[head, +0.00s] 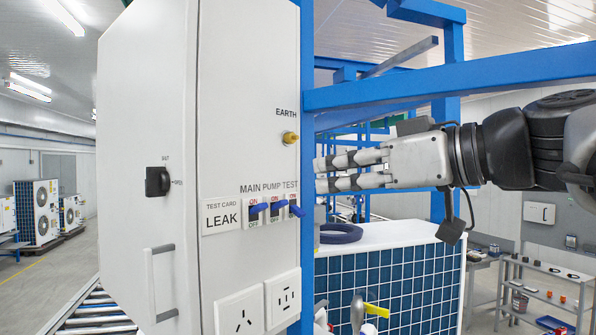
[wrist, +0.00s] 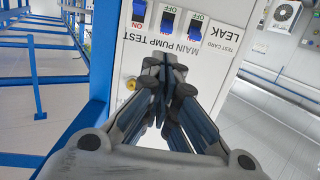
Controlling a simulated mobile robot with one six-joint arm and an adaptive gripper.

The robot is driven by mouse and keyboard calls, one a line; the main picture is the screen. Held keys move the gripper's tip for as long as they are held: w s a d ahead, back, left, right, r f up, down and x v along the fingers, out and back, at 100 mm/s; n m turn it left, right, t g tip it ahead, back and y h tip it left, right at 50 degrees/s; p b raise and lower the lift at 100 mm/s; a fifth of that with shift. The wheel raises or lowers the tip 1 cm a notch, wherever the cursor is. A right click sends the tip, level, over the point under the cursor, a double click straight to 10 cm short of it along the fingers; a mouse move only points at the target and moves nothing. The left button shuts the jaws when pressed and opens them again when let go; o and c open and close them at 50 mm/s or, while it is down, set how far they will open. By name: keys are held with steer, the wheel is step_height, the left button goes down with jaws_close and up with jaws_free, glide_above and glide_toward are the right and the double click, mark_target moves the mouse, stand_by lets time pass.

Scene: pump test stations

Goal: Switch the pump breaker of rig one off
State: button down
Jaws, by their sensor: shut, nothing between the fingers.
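The white panel (head: 245,80) has three blue breaker levers under the label MAIN PUMP TEST. The pump breaker (head: 279,208) is the middle one. In the wrist view, upside down, it is also the middle lever (wrist: 168,22), with OFF showing, so its lever appears on the ON side. The main breaker (head: 258,209) looks the same. The test breaker (head: 297,210) shows ON, its lever toward OFF. My gripper (head: 318,172) is shut and empty, right of the levers. In the wrist view its fingertips (wrist: 164,62) appear in front of the label, apart from the levers. No rig number shows.
A yellow EARTH socket (head: 290,138) sits above the levers, and sockets (head: 240,313) lie below. A blue frame post (head: 307,240) and beam (head: 450,78) stand close to my arm. A black rotary switch (head: 157,181) and a door handle (head: 151,283) stick out at left.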

mark_target(272, 183)
steer(key=p+x, duration=0.2)
steer(key=x, duration=0.4)
steer(key=shift+a, duration=0.2)
steer(key=shift+x, duration=0.85)
steer(key=shift+d+f+b, duration=0.2)
steer(key=shift+f+b, duration=0.1)
steer(key=shift+b, duration=0.45)
steer(key=shift+d+b, duration=0.1)
steer(key=shift+b, duration=0.6)
